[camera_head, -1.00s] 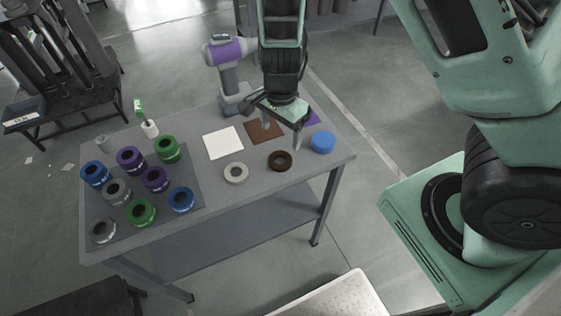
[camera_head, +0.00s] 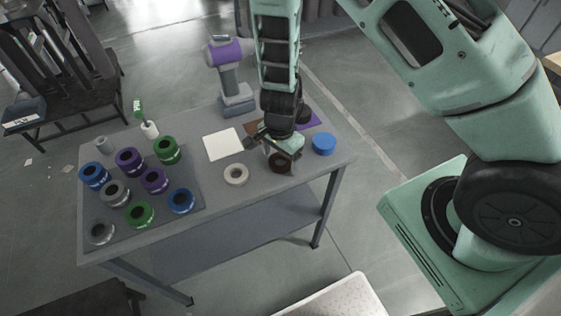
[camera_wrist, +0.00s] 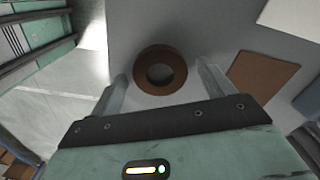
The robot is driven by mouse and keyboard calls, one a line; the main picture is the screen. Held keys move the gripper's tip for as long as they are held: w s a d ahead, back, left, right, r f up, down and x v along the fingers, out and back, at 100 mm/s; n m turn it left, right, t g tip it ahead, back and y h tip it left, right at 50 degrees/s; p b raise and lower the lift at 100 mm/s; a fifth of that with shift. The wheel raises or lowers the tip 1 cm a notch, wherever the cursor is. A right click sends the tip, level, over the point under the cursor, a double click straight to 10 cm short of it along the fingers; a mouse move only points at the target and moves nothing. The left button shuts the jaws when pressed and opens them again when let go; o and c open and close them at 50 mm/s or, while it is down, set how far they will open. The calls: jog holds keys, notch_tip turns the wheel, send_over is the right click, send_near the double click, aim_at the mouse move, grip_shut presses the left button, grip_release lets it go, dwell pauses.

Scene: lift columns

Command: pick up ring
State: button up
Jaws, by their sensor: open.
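A dark brown ring (camera_head: 281,168) lies flat on the front right part of the grey table, partly hidden by my gripper (camera_head: 280,154). In the wrist view the brown ring (camera_wrist: 141,72) lies just beyond and between the fingers of my open gripper (camera_wrist: 162,76). One finger is on each side, and nothing is held. I cannot tell how high the fingertips are above the table. A whitish ring (camera_head: 236,183) lies flat to the left of the brown one.
A blue round piece (camera_head: 323,144) lies right of the brown ring. White (camera_head: 222,144), brown (camera_wrist: 262,78) and purple (camera_head: 311,121) squares lie behind. A purple-and-grey device (camera_head: 229,78) stands at the back. A dark mat (camera_head: 188,208) with several coloured rings fills the left.

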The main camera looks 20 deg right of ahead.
jog(key=c, duration=1.1)
jog(key=shift+r, duration=0.1)
notch_tip(320, 180, up, 11)
jog(key=shift+f+p, duration=0.1)
jog(key=shift+p, duration=1.15)
jog(key=shift+d, duration=0.1)
